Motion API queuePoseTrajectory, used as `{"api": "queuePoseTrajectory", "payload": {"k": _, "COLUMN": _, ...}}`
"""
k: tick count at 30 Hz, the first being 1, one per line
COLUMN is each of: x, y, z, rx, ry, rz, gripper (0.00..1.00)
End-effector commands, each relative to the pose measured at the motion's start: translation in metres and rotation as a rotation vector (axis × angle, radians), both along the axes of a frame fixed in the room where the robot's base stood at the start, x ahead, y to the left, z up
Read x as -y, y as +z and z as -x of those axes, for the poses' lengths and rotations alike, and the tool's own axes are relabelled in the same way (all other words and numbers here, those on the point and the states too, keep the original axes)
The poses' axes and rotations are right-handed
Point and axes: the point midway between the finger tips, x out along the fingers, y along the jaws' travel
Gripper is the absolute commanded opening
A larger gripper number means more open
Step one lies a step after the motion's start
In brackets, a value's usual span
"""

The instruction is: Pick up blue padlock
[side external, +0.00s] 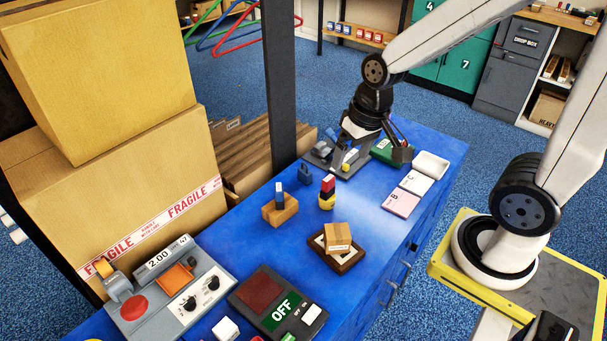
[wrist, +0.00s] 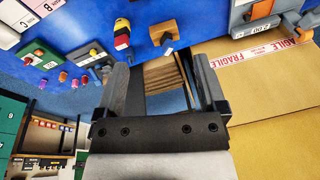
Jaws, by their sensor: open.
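The blue padlock (side external: 305,173) is a small dark blue body with a shackle, standing on the blue bench near its back edge in the side external view.
A wooden block (side external: 280,210) holding a blue piece and a red-yellow stack (side external: 327,192) stand near the padlock. A dark post (side external: 281,80) and cartons (side external: 130,190) border the bench's back edge.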

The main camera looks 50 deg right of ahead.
Motion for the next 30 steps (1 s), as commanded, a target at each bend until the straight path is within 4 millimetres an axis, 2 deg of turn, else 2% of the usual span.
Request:
{"api": "queuePoseTrajectory", "payload": {"k": 8, "x": 0.009, "y": -0.006, "z": -0.01, "rx": -0.07, "ry": -0.289, "rz": -0.155, "gripper": 0.9}}
{"api": "queuePoseTrajectory", "payload": {"k": 17, "x": 0.03, "y": -0.011, "z": -0.04, "rx": -0.176, "ry": -0.823, "rz": -0.478, "gripper": 0.9}}
{"api": "queuePoseTrajectory", "payload": {"k": 23, "x": 0.057, "y": -0.01, "z": -0.069, "rx": -0.229, "ry": -1.176, "rz": -0.733, "gripper": 0.9}}
{"api": "queuePoseTrajectory", "payload": {"k": 30, "x": 0.108, "y": -0.005, "z": -0.103, "rx": -0.264, "ry": -1.563, "rz": -1.076, "gripper": 0.9}}
